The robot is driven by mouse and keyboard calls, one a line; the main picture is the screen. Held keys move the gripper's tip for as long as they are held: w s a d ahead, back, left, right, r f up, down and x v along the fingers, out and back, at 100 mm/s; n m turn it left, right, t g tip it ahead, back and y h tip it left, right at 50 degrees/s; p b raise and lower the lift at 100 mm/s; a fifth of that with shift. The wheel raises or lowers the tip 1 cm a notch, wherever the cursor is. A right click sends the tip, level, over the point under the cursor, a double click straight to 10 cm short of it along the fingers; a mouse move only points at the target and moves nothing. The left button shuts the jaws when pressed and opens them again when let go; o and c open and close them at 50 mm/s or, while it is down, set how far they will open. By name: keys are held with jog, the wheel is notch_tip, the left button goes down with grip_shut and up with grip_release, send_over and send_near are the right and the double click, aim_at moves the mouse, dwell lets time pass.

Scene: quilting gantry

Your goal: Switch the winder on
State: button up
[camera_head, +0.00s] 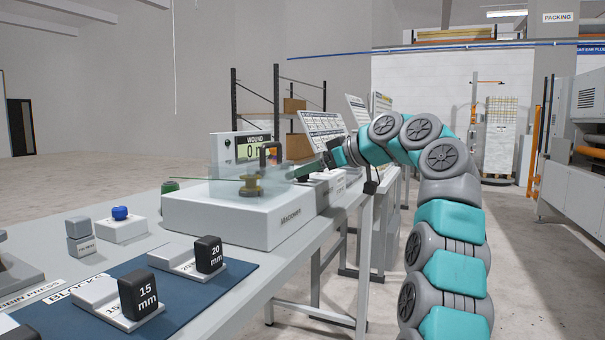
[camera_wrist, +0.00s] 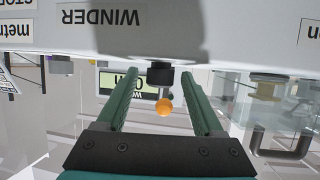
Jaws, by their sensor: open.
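The winder switch is a black lever base (camera_wrist: 160,74) with a short stem and an orange ball knob (camera_wrist: 164,107), seen in the wrist view beside the upside-down word WINDER on a white surface (camera_wrist: 190,35). My gripper (camera_wrist: 159,84) is open, with one green finger on each side of the lever and knob. I see a gap on both sides. In the head view my gripper (camera_head: 308,171) reaches in at the right of the white machine base (camera_head: 225,212); the switch cannot be made out there. The WOUND display (camera_head: 253,151) reads 0 m.
A clear guard panel (camera_head: 228,165) and a brass spindle part (camera_head: 251,186) stand on the machine base near my gripper. Black 15 mm (camera_head: 148,293) and 20 mm (camera_head: 209,254) blocks stand on a blue mat (camera_head: 195,305) at the front. A blue knob (camera_head: 120,213) sits on a white box at the left.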

jog(key=shift+w+a+f, duration=0.15)
jog(key=shift+a, duration=0.15)
jog(key=shift+c, duration=0.3)
grip_shut()
